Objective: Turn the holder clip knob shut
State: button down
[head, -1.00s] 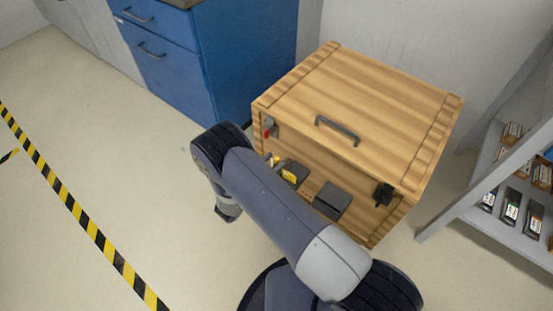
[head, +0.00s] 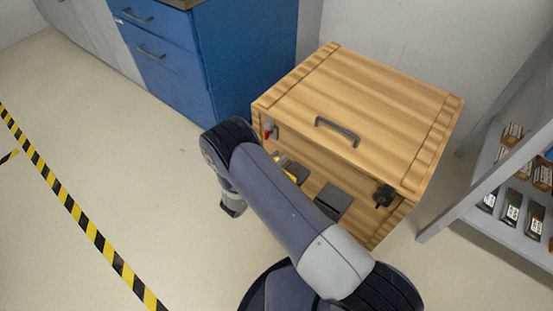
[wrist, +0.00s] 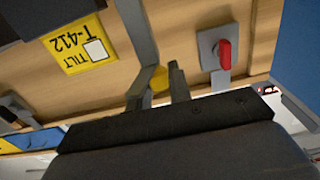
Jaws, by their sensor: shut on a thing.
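In the wrist view, a small yellow knob (wrist: 160,84) sits between the two grey fingers of my gripper (wrist: 164,74). The gripper is shut on it, and the fingers hide much of it. Its turn angle cannot be told. A grey upright strip (wrist: 137,35) runs beside the knob. A yellow label (wrist: 82,45) reading TILT T-412, upside down, lies to its left. In the head view, my arm hides my gripper and the knob.
The wooden cart (head: 350,100) has a dark handle (head: 337,130) and a black fitting (head: 383,196). A red lever (wrist: 225,54) on a grey plate is right of my gripper. A dark grey block (head: 333,201) stands at the cart's front. Blue drawers (head: 165,70) and a shelf (head: 500,215) flank it.

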jog(key=shift+n+t+y, duration=0.4)
jog(key=shift+y, duration=0.1)
jog(key=n+t+y+b, duration=0.1)
jog(key=n+t+y, duration=0.1)
jog(key=n+y, duration=0.1)
jog(key=shift+d+f+y, duration=0.1)
jog(key=shift+y, duration=0.5)
jog(key=n+t+y+b, duration=0.1)
jog(key=n+y, duration=0.2)
jog(key=y, duration=0.1)
jog(key=shift+y+b, duration=0.35)
jog(key=shift+y, duration=0.05)
jog(key=n+y+b, duration=0.1)
jog(key=n+y, duration=0.1)
jog(key=y, duration=0.1)
jog(key=n+g+y+b, duration=0.1)
jog(key=n+y+b, duration=0.1)
jog(key=y, duration=0.2)
jog(key=shift+n, duration=0.4)
jog(key=shift+n+g+y+b, duration=1.05)
jog(key=shift+n+y, duration=0.25)
jog(key=shift+y, duration=0.6)
jog(key=c, duration=1.4)
grip_release()
jog(key=shift+o, duration=0.2)
